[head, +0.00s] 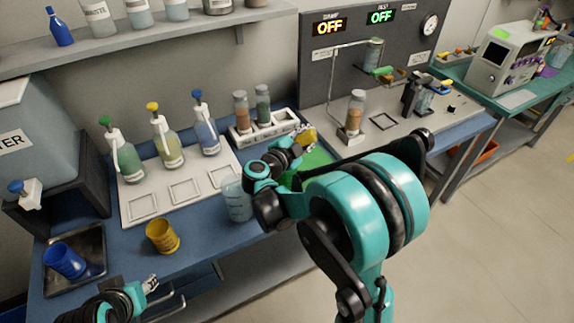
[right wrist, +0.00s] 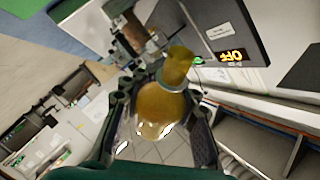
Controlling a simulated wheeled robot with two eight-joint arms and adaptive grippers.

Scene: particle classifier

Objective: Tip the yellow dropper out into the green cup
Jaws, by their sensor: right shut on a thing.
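My right gripper (head: 303,138) is over the back half of the blue bench, partly hidden by my own arm. In the right wrist view, its fingers (right wrist: 163,128) are shut on the yellow dropper (right wrist: 163,103), a yellow-brown translucent piece with a rounded body and a narrower end. The dropper is hard to make out in the head view. A bright green patch (head: 318,158) shows just beyond my right arm. It is mostly hidden, and I cannot tell whether it is the green cup. My left gripper (head: 152,284) is low at the left front; its finger opening is unclear.
A yellow cup (head: 162,238), a clear beaker (head: 238,205) and a blue cup (head: 66,262) in a dark tray stand on the bench. Pump bottles (head: 166,145) stand in a white rack behind. Vials (head: 241,110) and an apparatus (head: 353,115) stand near my right gripper.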

